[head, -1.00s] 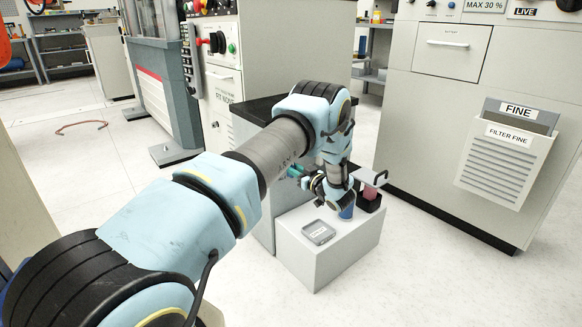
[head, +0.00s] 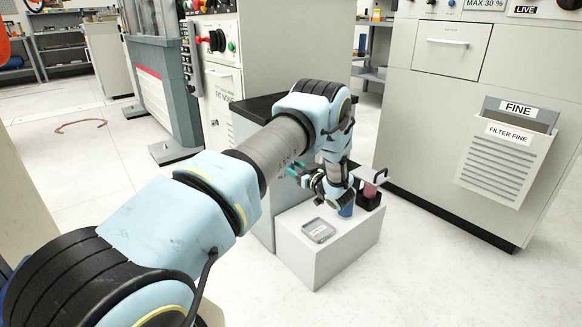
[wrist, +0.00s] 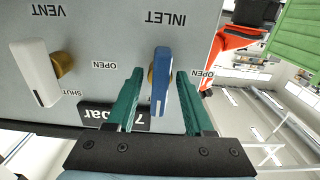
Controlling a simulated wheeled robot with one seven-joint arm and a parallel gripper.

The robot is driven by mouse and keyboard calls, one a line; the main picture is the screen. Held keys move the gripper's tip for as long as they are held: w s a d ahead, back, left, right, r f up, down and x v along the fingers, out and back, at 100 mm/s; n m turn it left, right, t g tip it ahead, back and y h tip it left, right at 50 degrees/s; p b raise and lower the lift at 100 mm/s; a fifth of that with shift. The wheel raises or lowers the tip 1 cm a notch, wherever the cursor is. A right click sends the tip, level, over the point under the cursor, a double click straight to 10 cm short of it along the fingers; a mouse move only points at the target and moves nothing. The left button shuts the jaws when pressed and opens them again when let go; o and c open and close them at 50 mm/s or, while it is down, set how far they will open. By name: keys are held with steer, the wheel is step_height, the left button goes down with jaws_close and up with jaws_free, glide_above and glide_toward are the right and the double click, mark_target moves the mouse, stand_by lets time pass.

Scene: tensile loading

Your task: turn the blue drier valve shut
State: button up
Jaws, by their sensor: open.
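The blue valve lever (wrist: 161,82) is in the wrist view, on a brass stem on a grey panel under the upside-down label INLET. It runs nearly straight up and down in that view. My gripper (wrist: 159,74) is open, with one green finger on each side of the lever; gaps show on both sides. OPEN labels stand on either side of the lever. In the head view my gripper (head: 297,174) is partly hidden by my wrist, and the valve cannot be made out there.
A white lever (wrist: 36,74) labelled VENT is left of the blue one in the wrist view, with a dark "7 bar" plate (wrist: 115,112) below. In the head view a white pedestal (head: 318,265) bears a grey tray (head: 319,231), a blue cup (head: 347,210) and a dark holder (head: 369,199).

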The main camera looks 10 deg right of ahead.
steer(key=shift+s, duration=0.1)
steer(key=p+v, duration=0.2)
steer(key=v, duration=0.8)
steer(key=shift+s+d, duration=0.2)
steer(key=shift+s, duration=0.05)
